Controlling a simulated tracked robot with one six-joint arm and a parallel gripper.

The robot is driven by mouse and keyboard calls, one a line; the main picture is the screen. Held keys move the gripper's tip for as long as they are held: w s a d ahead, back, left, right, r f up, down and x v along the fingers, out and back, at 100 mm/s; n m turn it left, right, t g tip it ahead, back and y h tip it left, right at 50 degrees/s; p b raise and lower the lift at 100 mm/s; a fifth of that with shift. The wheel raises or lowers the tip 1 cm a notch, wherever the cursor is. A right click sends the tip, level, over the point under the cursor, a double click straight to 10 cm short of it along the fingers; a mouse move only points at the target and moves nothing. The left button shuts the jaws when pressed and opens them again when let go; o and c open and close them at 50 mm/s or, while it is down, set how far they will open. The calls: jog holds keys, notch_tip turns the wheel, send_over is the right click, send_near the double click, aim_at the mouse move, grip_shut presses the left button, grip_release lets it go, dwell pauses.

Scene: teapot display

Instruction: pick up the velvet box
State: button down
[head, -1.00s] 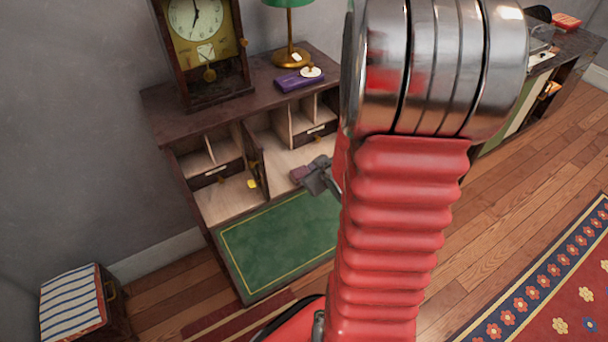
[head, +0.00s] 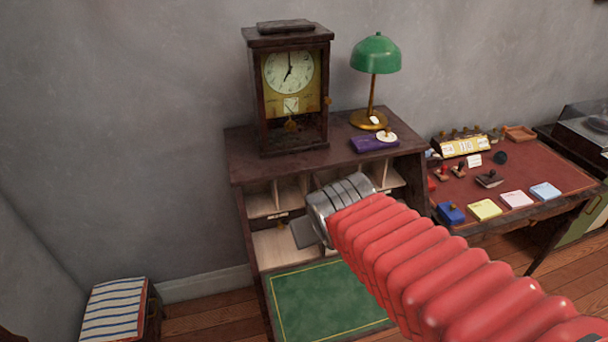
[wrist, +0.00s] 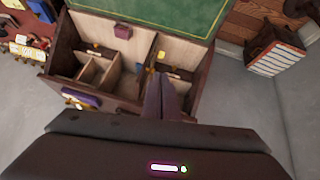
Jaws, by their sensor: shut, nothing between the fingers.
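A small dark maroon-purple box (wrist: 123,31), which looks like the velvet box, sits in the wrist view on the pale wooden floor of the open desk, beside the green writing flap (wrist: 185,12). In the head view I cannot make it out; my arm covers that part of the desk. My gripper (wrist: 160,82) is shut and empty. Its fingers show in the wrist view over the desk's compartments, below and right of the box in the picture and apart from it.
Dividers and small drawers (wrist: 85,52) flank the fingers. On the desk top (head: 240,165) stand a clock (head: 291,90), a green lamp (head: 376,55) and a flat purple case (head: 372,143) with a white tag. A red-topped table (head: 510,180) of stationery stands right.

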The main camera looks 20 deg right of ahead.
jog(key=s+a+r+g+y, duration=0.1)
jog(key=s+a+r+y, duration=0.1)
jog(key=s+a, duration=0.5)
jog(key=shift+s+a+r+n, duration=0.2)
jog(key=shift+a+r+n, duration=0.3)
jog(key=shift+a, duration=0.5)
jog(key=c, duration=2.5)
grip_release()
